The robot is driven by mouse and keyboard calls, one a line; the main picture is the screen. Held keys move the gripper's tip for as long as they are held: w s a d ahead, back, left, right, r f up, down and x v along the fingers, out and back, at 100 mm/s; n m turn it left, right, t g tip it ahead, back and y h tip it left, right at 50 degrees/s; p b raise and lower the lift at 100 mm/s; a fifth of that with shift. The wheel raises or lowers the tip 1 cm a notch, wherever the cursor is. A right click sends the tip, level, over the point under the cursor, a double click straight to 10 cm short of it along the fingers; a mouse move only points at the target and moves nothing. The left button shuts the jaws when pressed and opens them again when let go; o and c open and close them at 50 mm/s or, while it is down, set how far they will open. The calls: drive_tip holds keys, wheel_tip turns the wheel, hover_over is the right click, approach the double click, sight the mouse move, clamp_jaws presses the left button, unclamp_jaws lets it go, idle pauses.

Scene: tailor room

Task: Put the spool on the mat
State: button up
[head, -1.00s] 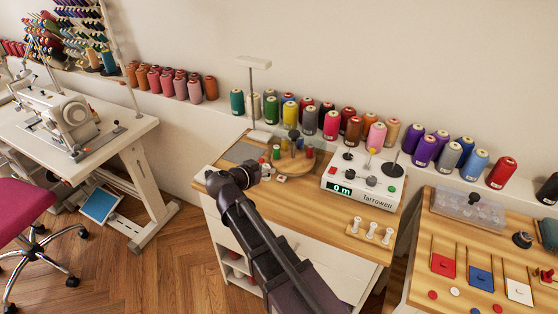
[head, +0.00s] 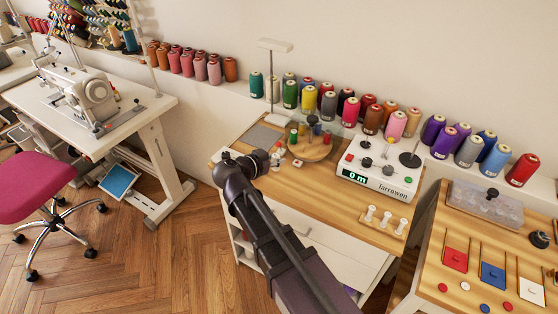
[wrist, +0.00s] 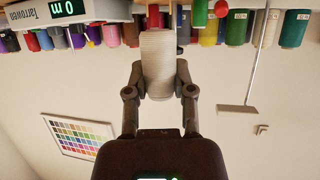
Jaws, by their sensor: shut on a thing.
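My gripper (wrist: 158,85) is shut on a pale, ribbed spool (wrist: 158,55), which fills the space between the fingers in the wrist view. In the head view my gripper (head: 268,163) is over the left part of the wooden bench, and the held spool cannot be made out there. The grey mat (head: 258,138) lies flat at the bench's back left corner, just behind my gripper. Part of the mat is hidden by my arm's end.
A round wooden board (head: 318,152) with small coloured spools stands right of the mat. A lamp (head: 274,46) rises behind it. The white Tarrowen machine (head: 378,175) and a rack of white spools (head: 385,220) are further right. Thread cones line the back ledge.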

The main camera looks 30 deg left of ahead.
drive_tip(key=shift+r, duration=0.1)
wheel_tip(320, 180, up, 11)
drive_tip(key=p, duration=1.1)
drive_tip(key=shift+a, duration=0.1)
